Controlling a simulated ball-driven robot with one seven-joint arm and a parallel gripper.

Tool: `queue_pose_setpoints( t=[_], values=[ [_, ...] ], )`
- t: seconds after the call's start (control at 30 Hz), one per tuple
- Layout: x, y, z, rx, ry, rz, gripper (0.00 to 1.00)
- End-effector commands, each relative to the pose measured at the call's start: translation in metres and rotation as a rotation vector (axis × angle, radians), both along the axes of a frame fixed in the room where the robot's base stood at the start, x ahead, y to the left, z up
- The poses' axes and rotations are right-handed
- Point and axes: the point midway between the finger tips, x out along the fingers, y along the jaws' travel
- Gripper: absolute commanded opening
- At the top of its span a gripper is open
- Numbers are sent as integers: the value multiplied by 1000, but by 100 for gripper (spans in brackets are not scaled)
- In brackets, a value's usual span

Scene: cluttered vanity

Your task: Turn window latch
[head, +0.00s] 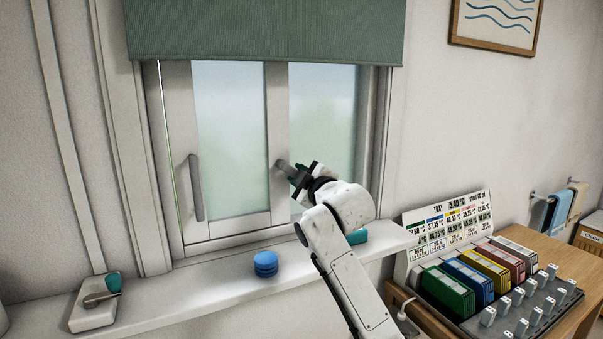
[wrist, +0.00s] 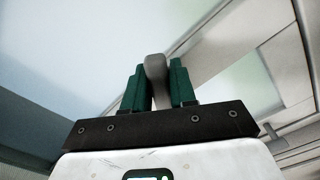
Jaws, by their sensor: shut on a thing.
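The window latch (head: 282,164) is a grey lever on the middle upright of the window frame (head: 277,115). In the head view it slants from the frame down to the right into my gripper (head: 296,174). In the wrist view the grey latch (wrist: 155,67) stands between the two green fingers of my gripper (wrist: 157,85), which is shut on it. The fingers and my wrist hide the latch's free end in the head view. A long grey upright handle (head: 196,188) is on the left sash.
On the white sill (head: 205,283) are a blue round stack (head: 265,263), a teal thing (head: 357,237) partly behind my arm, and a white block with a teal-knobbed lever (head: 97,305). A green blind (head: 265,30) hangs above. A rack of coloured boxes (head: 447,292) stands right.

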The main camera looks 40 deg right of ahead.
Motion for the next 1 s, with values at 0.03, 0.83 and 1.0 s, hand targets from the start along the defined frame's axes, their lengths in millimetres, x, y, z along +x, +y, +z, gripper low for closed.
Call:
queue_pose_setpoints(
  t=[0.03, 0.83, 1.0],
  values=[
    [1, 3, -4, 44, -9, 3, 0],
    [9, 29, -21, 739, -206, 1, 0],
    [10, 32, -22, 834, -233, -1, 0]
  ],
)
